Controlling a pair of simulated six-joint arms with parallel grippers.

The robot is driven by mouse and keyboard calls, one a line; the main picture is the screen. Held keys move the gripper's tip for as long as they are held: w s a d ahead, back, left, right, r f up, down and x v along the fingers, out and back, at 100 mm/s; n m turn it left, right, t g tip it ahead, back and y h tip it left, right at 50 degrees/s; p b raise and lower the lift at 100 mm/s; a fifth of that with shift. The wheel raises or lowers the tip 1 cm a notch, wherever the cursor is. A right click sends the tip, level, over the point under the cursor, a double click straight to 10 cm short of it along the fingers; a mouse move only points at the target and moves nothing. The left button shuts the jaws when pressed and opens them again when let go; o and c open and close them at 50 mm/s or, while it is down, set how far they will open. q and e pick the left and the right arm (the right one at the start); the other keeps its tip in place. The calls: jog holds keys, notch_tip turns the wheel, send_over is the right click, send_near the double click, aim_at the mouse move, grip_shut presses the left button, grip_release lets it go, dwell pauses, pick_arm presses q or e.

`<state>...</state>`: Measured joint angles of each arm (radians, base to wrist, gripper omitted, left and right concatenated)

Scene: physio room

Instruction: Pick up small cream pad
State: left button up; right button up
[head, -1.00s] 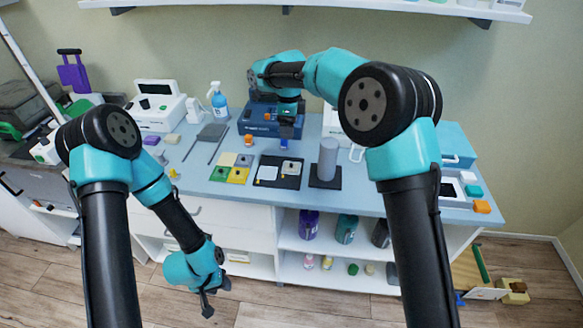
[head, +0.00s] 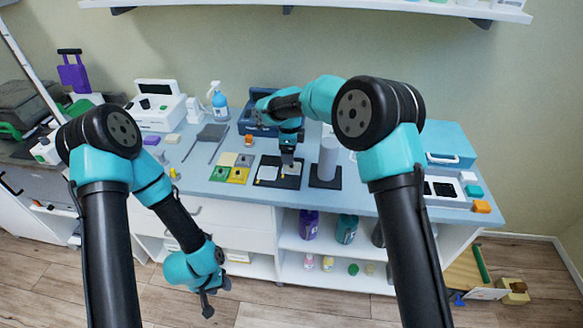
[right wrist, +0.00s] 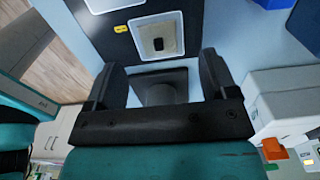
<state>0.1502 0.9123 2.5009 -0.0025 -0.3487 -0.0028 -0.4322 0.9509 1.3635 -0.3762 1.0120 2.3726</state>
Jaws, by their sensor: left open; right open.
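A pale cream square (head: 227,159) lies at the back left of a group of coloured tiles on the bench. A black board (head: 268,183) beside it bears a pale square (head: 266,173) on its left and another pale-rimmed square on its right, shown in the right wrist view (right wrist: 143,50) with a small dark piece on it. I cannot tell which of these is the small cream pad. My right gripper (head: 288,164) is open above the right part of the board and partly hides it; its fingers also show in the right wrist view (right wrist: 162,78). My left gripper (head: 208,300) is open, low in front of the bench.
A grey cylinder (head: 328,158) stands on a dark plate just right of the board. A blue bin (head: 258,124) stands behind, with an orange piece (head: 249,140) in front. A spray bottle (head: 219,102) is at the back left. The shelves below hold several bottles.

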jog(key=shift+s+d+f, duration=0.15)
jog(key=shift+f, duration=2.45)
jog(key=c, duration=0.9)
